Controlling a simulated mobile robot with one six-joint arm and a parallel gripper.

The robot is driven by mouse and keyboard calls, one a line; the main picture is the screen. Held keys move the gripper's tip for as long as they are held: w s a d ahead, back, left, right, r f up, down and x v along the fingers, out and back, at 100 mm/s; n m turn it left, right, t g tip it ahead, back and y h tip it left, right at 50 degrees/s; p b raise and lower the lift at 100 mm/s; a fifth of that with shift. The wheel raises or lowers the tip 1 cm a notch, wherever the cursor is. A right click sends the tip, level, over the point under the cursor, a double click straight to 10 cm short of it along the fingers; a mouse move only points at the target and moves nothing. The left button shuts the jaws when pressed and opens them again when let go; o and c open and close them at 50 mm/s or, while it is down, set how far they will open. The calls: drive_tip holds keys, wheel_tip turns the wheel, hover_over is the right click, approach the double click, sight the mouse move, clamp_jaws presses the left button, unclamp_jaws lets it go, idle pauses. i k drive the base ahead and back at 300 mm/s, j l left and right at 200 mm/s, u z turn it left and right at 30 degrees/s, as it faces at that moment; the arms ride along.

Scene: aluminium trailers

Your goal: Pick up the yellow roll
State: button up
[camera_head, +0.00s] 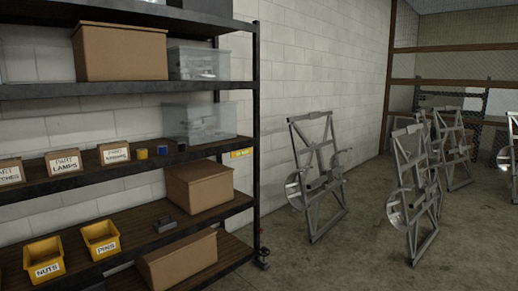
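A small yellow roll (142,153) sits on the middle shelf (120,174) of a dark metal rack at the left. It is right of the small labelled boxes and left of a small blue roll (163,151). It looks upright, but it is too small to tell for sure. My gripper is not in view.
A small dark object (182,146) is right of the blue roll. A clear bin (199,122) stands behind that end of the shelf. Labelled boxes (66,163) stand to the left. Yellow bins (101,240) are below. Aluminium trailers (318,175) stand right; the floor between is open.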

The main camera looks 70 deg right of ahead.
sight(141, 154)
drive_tip(key=z, duration=1.25)
